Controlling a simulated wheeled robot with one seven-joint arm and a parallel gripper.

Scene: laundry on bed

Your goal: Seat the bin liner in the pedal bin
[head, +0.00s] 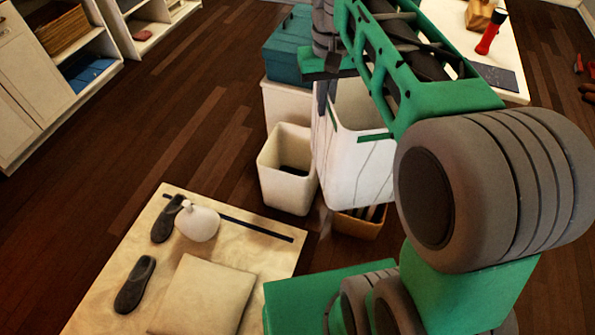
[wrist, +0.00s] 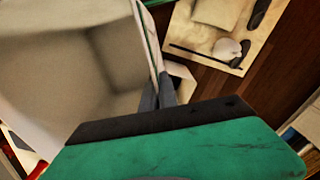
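A large white open-topped container (head: 356,170), which looks like the bin liner, hangs below my arm in the head view. Its pale, empty inside (wrist: 60,85) fills the left of the wrist view. My gripper (wrist: 158,92) has its two grey fingers at the container's rim, one on each side of the thin wall, and looks shut on it. In the head view the arm hides part of the container. A smaller white open bin (head: 285,188) stands on the floor just left of it, with something dark inside; I cannot tell whether this is the pedal bin.
A teal box (head: 287,48) sits on a pale box (head: 286,105) behind. A wooden crate (head: 358,228) with dark items is partly hidden below the container. A pale mat (head: 110,240) holds slippers, a white bottle (head: 198,223) and a cushion (head: 203,298). Floor at left is clear.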

